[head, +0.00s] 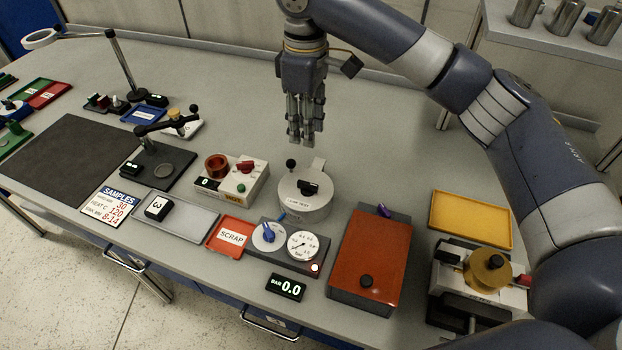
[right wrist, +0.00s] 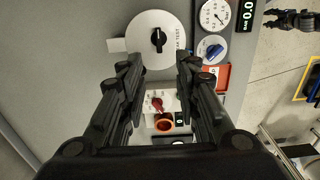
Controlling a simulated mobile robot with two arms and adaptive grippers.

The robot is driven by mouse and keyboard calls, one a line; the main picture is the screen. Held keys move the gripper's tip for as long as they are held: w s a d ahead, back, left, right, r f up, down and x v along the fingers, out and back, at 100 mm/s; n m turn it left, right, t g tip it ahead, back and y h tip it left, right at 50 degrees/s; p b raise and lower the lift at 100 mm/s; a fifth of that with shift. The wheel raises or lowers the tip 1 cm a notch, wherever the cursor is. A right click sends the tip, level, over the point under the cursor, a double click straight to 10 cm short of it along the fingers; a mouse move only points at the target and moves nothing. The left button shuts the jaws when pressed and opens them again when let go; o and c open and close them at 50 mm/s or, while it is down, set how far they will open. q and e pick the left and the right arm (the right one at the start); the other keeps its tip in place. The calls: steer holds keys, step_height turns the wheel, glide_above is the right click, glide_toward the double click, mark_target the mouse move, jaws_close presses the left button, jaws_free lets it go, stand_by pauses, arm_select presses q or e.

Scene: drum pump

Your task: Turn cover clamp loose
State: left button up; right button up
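A round white pot marked as a leak test (head: 304,205) stands mid-table with a black bar-shaped knob (head: 308,187) on its lid. The knob also shows in the right wrist view (right wrist: 158,40). A black ball knob (head: 291,163) rises at the pot's back left. My right gripper (head: 305,138) points down above and behind the pot, apart from it. In the right wrist view its fingers (right wrist: 157,72) are spread and empty. A dark jointed shape (right wrist: 290,20) over the floor may be my left gripper; its fingers are too small to read. No part is labelled as the cover clamp.
A gauge panel (head: 303,245) stands in front of the pot. An orange-topped box (head: 374,250) with a black knob and purple part stands to the right, then a brass-knobbed device (head: 486,268). A white unit with a red knob (head: 231,182) stands left. The table behind is clear.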

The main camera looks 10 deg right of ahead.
steer(key=b, duration=0.4)
glide_above(308, 183)
step_height(308, 183, down, 5)
step_height(308, 183, down, 11)
steer(key=shift+f, duration=0.1)
jaws_close()
